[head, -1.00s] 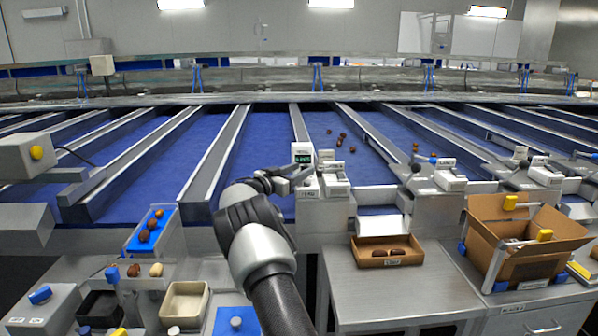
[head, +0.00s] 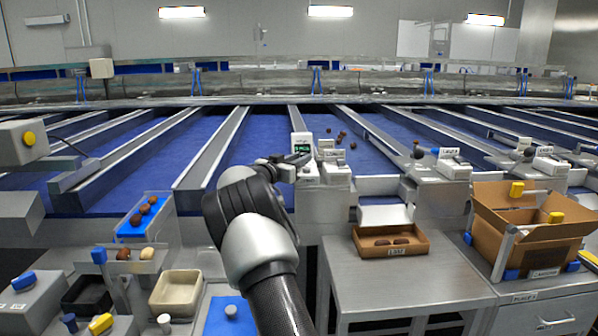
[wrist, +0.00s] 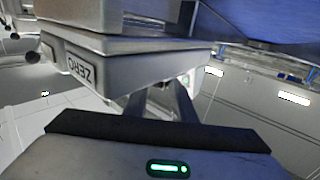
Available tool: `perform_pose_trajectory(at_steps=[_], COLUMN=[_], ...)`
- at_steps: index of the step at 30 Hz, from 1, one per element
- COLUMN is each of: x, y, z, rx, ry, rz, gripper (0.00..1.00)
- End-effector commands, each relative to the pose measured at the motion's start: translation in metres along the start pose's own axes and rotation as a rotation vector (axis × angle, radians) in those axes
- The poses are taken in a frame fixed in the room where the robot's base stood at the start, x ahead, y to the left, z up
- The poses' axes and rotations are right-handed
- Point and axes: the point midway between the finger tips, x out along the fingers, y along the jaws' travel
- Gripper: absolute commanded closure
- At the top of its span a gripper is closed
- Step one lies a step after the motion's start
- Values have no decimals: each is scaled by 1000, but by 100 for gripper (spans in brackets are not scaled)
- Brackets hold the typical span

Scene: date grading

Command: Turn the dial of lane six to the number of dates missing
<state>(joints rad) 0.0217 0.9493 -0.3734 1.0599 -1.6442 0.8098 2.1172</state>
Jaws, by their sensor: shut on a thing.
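My gripper (head: 294,165) is at the front of the lane housing, just below a small white display (head: 301,146) with green characters, which I cannot read for sure. In the wrist view my gripper's two dark fingers (wrist: 158,103) are shut on a small pale part, which I take to be the dial (wrist: 158,96); the fingers hide most of it. Its pointer and scale do not show. A grey housing beside it carries an upside-down ZERO label (wrist: 80,68). Several dates (head: 342,138) lie on the blue belt behind. Two dates sit in a brown box (head: 390,255).
A white-topped unit (head: 334,160) stands close right of my gripper. An open carton (head: 525,240) is on the right cabinet. At left are a blue tray (head: 130,232) with several dates and a beige bin (head: 176,290). Metal lane dividers (head: 213,145) run back.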

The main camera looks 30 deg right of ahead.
Motion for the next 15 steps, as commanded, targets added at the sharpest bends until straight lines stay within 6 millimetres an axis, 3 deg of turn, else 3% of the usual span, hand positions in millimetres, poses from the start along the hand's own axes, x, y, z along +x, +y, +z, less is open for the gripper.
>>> perform_pose_trajectory(at_steps=[10, 11, 14, 15], x=[-1, -1, -1, -1], y=[-2, -2, -1, -1], z=[-4, -4, -3, -2], rx=[2, 2, 2, 2], ry=[1, 1, 1, 0], rz=[-9, -9, -8, -7], gripper=[99, 75, 58, 58])
